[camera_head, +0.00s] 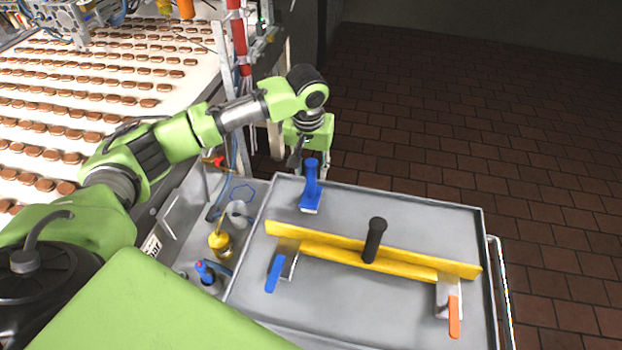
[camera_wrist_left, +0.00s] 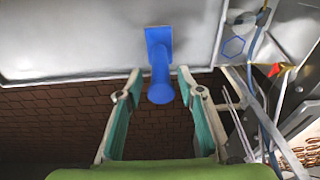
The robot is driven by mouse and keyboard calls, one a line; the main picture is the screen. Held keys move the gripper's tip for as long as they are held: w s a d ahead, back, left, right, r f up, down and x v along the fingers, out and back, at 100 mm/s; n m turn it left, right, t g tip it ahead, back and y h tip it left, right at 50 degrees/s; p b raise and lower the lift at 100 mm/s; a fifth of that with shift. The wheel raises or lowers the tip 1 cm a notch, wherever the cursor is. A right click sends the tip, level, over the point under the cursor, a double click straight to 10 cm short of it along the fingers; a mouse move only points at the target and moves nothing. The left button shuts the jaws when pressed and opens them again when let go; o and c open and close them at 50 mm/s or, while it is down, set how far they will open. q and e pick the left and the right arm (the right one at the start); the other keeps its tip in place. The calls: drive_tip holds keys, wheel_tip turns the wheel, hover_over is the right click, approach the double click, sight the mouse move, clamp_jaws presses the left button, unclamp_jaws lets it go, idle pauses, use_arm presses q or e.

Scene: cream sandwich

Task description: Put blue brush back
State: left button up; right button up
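The blue brush (camera_head: 311,186) stands on the grey tray (camera_head: 375,193) near its back left edge, its handle rising from a flat head. In the left wrist view the brush (camera_wrist_left: 160,70) shows with its round handle end toward the camera. My left gripper (camera_head: 310,167) is at the tray's back edge by the handle. Its fingers are spread wide in the left wrist view (camera_wrist_left: 160,88), one on each side of the handle end, with gaps on both sides. Whether the handle is fully between the fingers is unclear. My right gripper is not in view.
A yellow two-bar tool with a black handle (camera_head: 374,240) lies across the tray. A blue-handled scraper (camera_head: 274,272) and an orange-handled one (camera_head: 454,316) lie nearby.

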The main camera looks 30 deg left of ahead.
use_arm(q)
drive_tip(key=r, duration=0.4)
drive_tip(key=s+r, duration=0.1)
drive_tip(key=r, duration=0.1)
drive_tip(key=shift+d+r+b, duration=0.1)
drive_tip(key=shift+d+b, duration=0.05)
drive_tip(key=shift+b, duration=0.25)
